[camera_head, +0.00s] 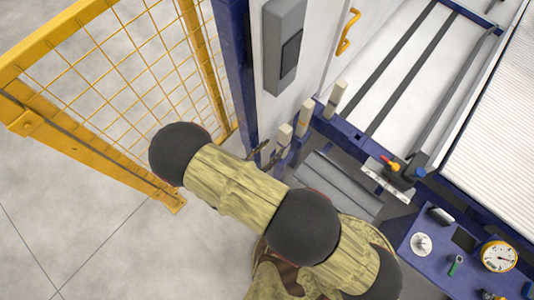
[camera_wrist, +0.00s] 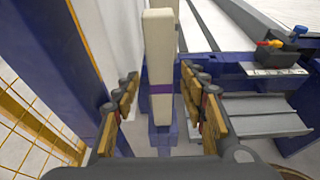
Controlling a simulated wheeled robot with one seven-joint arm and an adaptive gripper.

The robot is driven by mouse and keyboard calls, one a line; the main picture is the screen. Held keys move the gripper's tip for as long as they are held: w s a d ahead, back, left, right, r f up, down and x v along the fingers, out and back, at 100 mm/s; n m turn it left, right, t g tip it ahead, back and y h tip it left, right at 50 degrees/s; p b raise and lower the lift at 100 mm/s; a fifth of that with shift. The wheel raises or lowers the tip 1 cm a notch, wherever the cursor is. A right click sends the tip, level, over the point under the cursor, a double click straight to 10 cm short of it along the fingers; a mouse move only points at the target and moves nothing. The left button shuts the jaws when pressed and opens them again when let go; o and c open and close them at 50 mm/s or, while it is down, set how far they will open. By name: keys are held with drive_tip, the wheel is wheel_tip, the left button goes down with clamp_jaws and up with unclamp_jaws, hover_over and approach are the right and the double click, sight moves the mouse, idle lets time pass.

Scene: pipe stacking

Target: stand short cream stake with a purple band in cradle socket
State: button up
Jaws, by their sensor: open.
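A cream stake with a purple band (camera_wrist: 161,45) stands upright in the middle of the wrist view, its lower end at a blue support (camera_wrist: 160,136). My gripper (camera_wrist: 160,84) is open, one finger on each side of the stake, with gaps showing between the pads and the stake. In the head view, my gripper (camera_head: 267,153) is partly hidden behind my arm, beside the nearest of three cream stakes (camera_head: 284,134). The other two, a middle stake (camera_head: 305,117) and a far stake (camera_head: 338,92), stand in a row along the blue frame. No purple band can be made out there.
A yellow mesh fence (camera_head: 140,75) stands to the left. A blue post (camera_head: 236,65) and a grey box (camera_head: 284,45) on a white panel rise close behind my gripper. A blue panel with gauges (camera_head: 460,250) lies at lower right. Open floor (camera_head: 90,235) shows at lower left.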

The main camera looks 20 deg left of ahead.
sight(288, 126)
drive_tip(key=b+x, duration=0.2)
drive_tip(key=x, duration=0.7)
drive_tip(key=c, duration=0.3)
drive_tip(key=c, duration=0.7)
clamp_jaws()
drive_tip(key=shift+r+p, duration=3.1)
drive_tip(key=shift+r, duration=1.25)
